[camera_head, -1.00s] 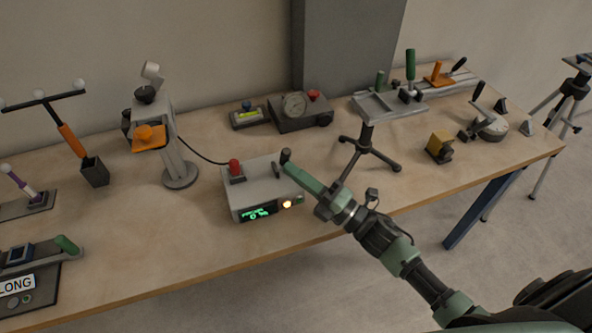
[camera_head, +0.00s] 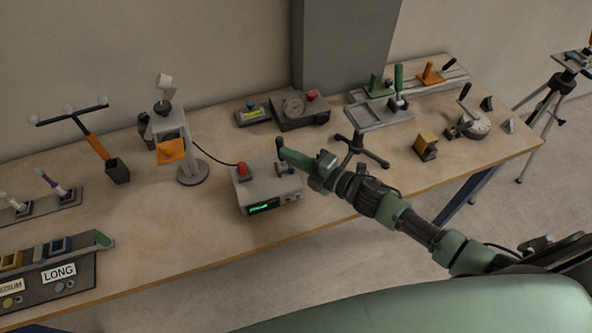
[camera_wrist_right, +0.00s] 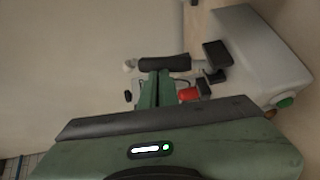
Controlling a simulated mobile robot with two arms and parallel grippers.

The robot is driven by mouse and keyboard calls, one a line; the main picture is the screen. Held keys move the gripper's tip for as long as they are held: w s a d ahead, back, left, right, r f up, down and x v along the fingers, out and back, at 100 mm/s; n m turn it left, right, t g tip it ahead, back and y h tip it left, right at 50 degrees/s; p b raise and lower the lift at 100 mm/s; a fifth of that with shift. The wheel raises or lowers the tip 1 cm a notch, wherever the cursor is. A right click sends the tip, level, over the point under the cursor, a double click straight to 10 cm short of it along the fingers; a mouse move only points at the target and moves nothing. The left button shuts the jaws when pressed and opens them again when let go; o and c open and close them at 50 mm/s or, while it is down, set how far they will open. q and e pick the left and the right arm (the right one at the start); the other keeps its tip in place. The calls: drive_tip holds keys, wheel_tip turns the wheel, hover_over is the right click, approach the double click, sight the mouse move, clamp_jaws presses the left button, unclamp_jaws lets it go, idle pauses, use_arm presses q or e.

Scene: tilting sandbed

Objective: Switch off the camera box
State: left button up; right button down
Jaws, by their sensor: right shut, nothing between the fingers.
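The camera box (camera_head: 262,190) is a pale grey box near the table's front edge in the head view. It has a red button (camera_head: 242,167) on top and a dim green display (camera_head: 265,207) in front. The lamp beside the display looks unlit. A dark switch lever stands on its top, partly behind my right gripper (camera_head: 284,150). That gripper is shut and empty over the box's right part; contact cannot be told. My left gripper is not in view.
A camera stand (camera_head: 190,165) with an orange plate is left of the box, with a cable to it. A tripod stand with a tray (camera_head: 380,115) is to the right. A gauge unit (camera_head: 300,110) is behind. Bare table lies in front at left.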

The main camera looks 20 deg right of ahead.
drive_tip(key=shift+w+a+r, duration=0.15)
drive_tip(key=shift+w, duration=0.4)
drive_tip(key=shift+r, duration=0.1)
drive_tip(key=shift+w+r, duration=0.1)
drive_tip(key=shift+w, duration=0.05)
drive_tip(key=shift+r, duration=0.1)
